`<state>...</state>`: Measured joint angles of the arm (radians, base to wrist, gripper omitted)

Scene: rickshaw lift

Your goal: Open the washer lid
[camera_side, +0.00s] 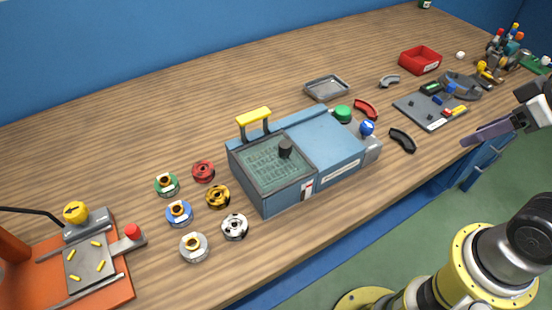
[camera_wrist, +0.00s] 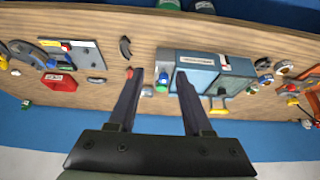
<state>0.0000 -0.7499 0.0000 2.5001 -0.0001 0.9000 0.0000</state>
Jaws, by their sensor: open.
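The washer (camera_side: 335,140) is a blue box on the wooden table, near the middle of the side view. Its lid (camera_side: 270,165) is a greenish see-through panel with a black knob (camera_side: 285,148), lying flat over the left part of the box. A yellow handle (camera_side: 254,116) stands at the lid's back edge. My gripper (camera_side: 470,142) is at the right, above the table's front edge, well apart from the washer. In the wrist view my gripper (camera_wrist: 160,72) is open and empty, with the washer (camera_wrist: 197,70) and lid (camera_wrist: 237,74) beyond the fingers.
A green button (camera_side: 342,113) and a blue knob (camera_side: 367,128) are by the washer's right end. Several coloured spools (camera_side: 217,196) lie left of it. Black (camera_side: 403,140) and red (camera_side: 366,109) curved pieces lie right. A grey tray (camera_side: 327,88) is behind. The back left table is clear.

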